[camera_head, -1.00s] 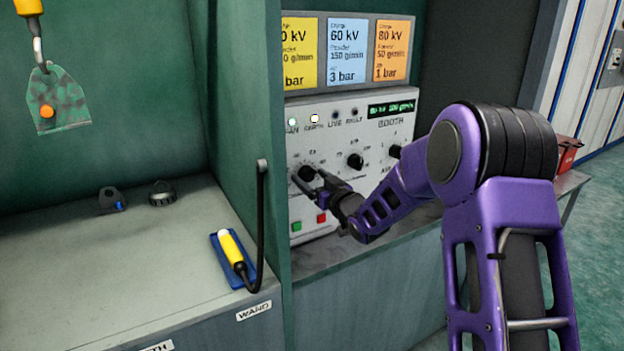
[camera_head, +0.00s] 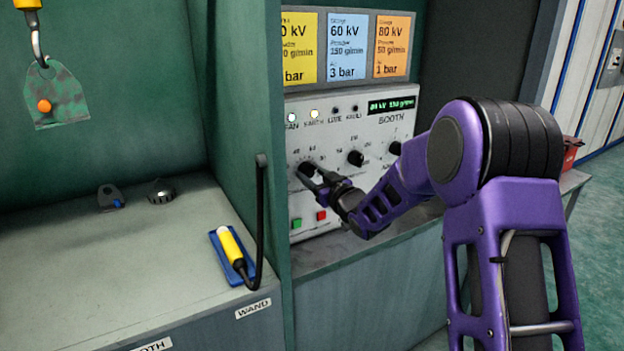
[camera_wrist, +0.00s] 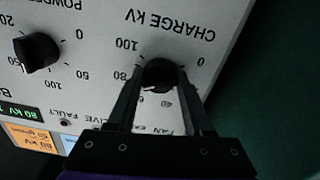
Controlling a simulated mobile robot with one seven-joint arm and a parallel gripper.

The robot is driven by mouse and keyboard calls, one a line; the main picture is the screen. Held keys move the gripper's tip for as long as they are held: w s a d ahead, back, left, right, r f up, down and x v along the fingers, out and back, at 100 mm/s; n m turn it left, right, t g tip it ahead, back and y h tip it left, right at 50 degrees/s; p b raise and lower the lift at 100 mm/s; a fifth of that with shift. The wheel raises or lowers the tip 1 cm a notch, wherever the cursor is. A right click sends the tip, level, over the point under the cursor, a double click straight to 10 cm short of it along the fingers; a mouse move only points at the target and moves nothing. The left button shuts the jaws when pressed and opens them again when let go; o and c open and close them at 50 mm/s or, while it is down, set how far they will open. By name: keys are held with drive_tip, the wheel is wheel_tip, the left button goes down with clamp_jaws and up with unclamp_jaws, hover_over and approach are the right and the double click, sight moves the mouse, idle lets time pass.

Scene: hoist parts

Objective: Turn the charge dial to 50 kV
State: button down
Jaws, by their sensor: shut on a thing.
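The charge dial (camera_head: 306,168) is a black knob at the left of the white booth panel. In the wrist view the charge dial (camera_wrist: 160,73) sits under the upside-down words CHARGE KV, with a printed scale around it. My gripper (camera_wrist: 160,80) is shut on the dial, one finger on each side. In the head view my gripper (camera_head: 315,177) reaches the dial from the right. The fingers hide part of the scale, and I cannot read the dial's pointer clearly. The display (camera_head: 391,105) appears to read 80 kV; the wrist view also shows 80 kV on the display (camera_wrist: 20,110).
Two more black knobs, one of them the middle knob (camera_head: 355,158), sit to the right on the panel. A green button (camera_head: 296,223) and a red button (camera_head: 321,215) lie below the dial. Coloured setting cards (camera_head: 346,48) stand above. A green partition (camera_head: 245,130) borders the panel's left.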

drive_tip(key=n, duration=0.2)
drive_tip(key=shift+n+b, duration=0.4)
drive_tip(key=n, duration=0.3)
drive_tip(key=shift+n, duration=0.3)
drive_tip(key=n, duration=0.6)
drive_tip(key=shift+c, duration=1.5)
unclamp_jaws()
drive_tip(key=v, duration=1.7)
drive_tip(key=shift+d, duration=0.25)
